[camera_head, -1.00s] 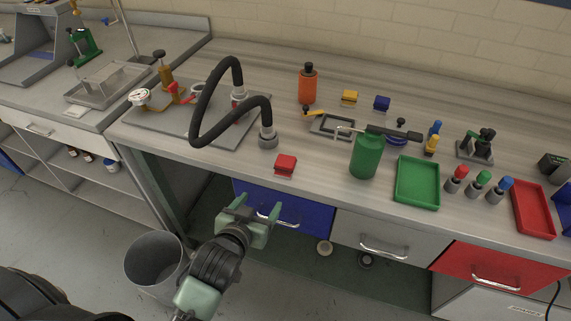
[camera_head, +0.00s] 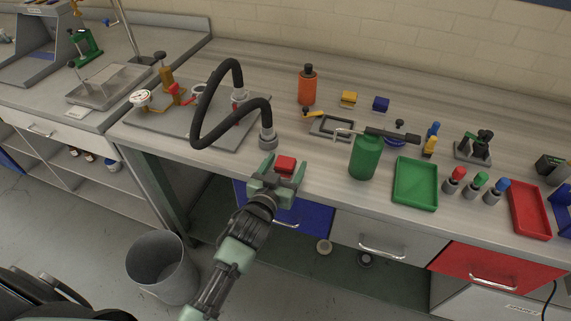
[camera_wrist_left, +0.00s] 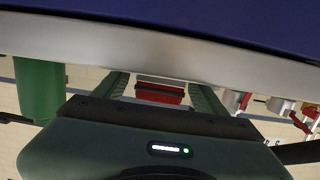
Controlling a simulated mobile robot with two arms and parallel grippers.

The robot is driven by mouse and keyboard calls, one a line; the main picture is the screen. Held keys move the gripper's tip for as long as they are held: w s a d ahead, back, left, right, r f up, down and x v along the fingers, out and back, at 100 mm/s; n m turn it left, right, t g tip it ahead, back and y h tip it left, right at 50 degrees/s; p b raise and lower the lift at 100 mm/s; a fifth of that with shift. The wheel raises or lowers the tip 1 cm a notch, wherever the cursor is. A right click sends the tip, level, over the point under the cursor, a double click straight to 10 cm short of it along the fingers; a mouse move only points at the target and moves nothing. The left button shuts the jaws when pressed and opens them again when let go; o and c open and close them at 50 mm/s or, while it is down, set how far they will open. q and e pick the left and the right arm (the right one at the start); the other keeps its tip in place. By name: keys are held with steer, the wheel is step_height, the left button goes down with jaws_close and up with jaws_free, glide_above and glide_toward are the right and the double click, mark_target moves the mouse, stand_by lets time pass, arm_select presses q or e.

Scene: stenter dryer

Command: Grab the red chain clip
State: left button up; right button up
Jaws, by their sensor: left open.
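The red chain clip (camera_head: 285,164) is a small red block near the front edge of the workbench, just right of the base of the black hose. In the left wrist view the red clip (camera_wrist_left: 159,92) shows between the two fingers, with a grey band along it. My left gripper (camera_head: 283,167) is open, its fingers on either side of the clip in the head view. I cannot tell whether the fingers touch it. The clip's lower part is hidden by the gripper in the head view. My right gripper is not in view.
A green bottle (camera_head: 364,157) stands to the right of the clip, with a green tray (camera_head: 415,184) beyond it. The black hose (camera_head: 200,115) arches to the left. The bench edge and blue drawer (camera_head: 305,215) lie close under my left gripper.

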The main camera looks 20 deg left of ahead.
arm_select(q)
jaws_close()
steer(key=shift+r, duration=0.1)
